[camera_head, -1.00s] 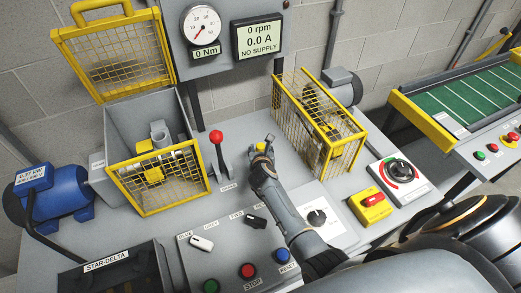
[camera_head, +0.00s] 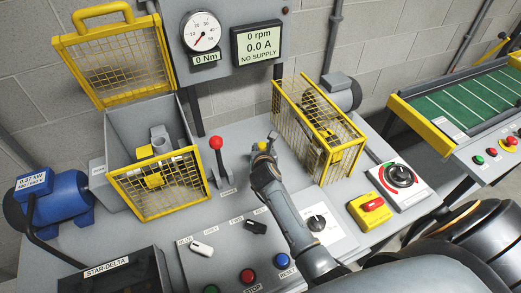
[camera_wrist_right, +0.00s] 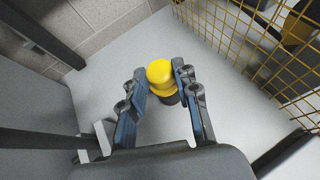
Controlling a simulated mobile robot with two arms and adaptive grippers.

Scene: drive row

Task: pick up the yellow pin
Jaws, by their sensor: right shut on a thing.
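The yellow pin (camera_wrist_right: 160,74) has a round yellow head over a dark lower part. In the right wrist view it sits between the fingertips of my right gripper (camera_wrist_right: 163,92), which is shut on it. In the head view the gripper (camera_head: 265,148) is over the grey bench top, between the red-knobbed lever and the right yellow cage, and only a little of the pin (camera_head: 262,146) shows. I cannot tell whether the pin touches the bench. My left gripper is not in view.
A red-knobbed lever (camera_head: 217,160) stands just left of the gripper. A yellow mesh cage (camera_head: 318,130) stands close on its right. An open yellow guard (camera_head: 160,182) is further left. A switch panel (camera_head: 240,250) lies in front.

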